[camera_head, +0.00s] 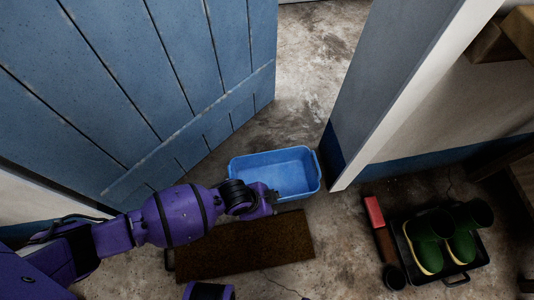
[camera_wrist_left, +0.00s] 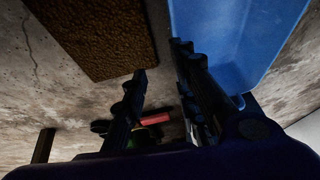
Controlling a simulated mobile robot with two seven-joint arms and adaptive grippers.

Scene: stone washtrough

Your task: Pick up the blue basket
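The blue basket (camera_head: 290,172) is an open rectangular tub standing on the floor beside the door, in the middle of the head view. Its blue wall fills the upper right of the left wrist view (camera_wrist_left: 235,40). The arm hides the basket's near left corner. My right gripper is not in view.
A brown doormat (camera_head: 255,245) lies under and in front of my left arm. A blue plank door (camera_head: 150,80) stands at the left and a door post (camera_head: 400,90) at the right. Green boots (camera_head: 430,240) on a black tray and a red-ended brush (camera_head: 375,215) are at the right.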

